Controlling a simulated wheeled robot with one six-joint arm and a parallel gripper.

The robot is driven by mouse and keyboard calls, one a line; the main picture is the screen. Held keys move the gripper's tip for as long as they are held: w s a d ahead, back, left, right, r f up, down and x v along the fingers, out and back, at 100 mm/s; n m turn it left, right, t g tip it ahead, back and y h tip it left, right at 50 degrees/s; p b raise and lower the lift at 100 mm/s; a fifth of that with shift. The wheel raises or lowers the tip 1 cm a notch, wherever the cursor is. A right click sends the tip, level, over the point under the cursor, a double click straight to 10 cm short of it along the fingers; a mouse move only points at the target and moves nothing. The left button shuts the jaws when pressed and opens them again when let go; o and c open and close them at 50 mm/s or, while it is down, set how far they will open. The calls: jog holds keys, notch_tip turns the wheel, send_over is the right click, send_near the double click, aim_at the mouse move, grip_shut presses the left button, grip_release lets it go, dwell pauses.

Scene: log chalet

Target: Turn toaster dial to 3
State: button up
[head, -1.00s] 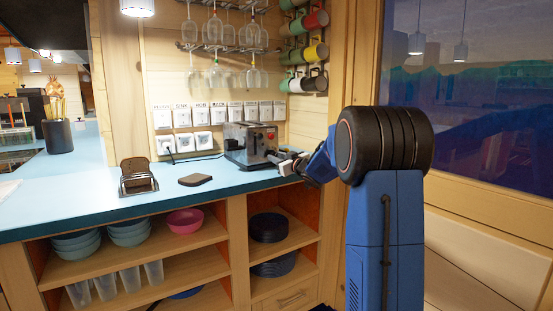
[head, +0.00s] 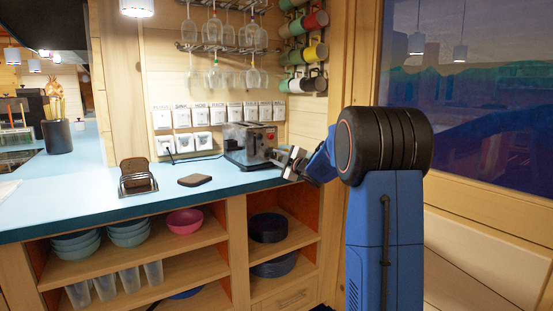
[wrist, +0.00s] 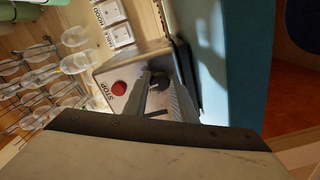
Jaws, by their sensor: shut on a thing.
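The toaster (head: 247,144) is a metal box at the back right of the blue counter. In the wrist view its metal face (wrist: 104,74) shows a red button (wrist: 119,88) marked STOP and a dark round dial (wrist: 160,80) beside it. My gripper (wrist: 160,77) has its fingers on either side of the dial and is shut on it. The fingers partly hide the dial. I cannot read its numbers or its pointer. In the head view my gripper (head: 275,156) reaches the toaster's right-hand face.
A rack with brown bread slices (head: 137,175) and a dark flat pad (head: 195,180) lie on the counter (head: 90,195). Labelled wall switches (head: 217,113) line the back wall. Glasses (head: 215,75) and mugs (head: 317,54) hang above. Bare counter lies in front of the toaster.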

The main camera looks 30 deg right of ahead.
jog(key=shift+r+n, duration=0.1)
jog(key=shift+n, duration=0.7)
jog(key=o, duration=1)
jog(key=shift+o, duration=0.2)
jog(key=s+d, duration=0.1)
jog(key=s, duration=1.6)
jog(key=shift+s, duration=0.2)
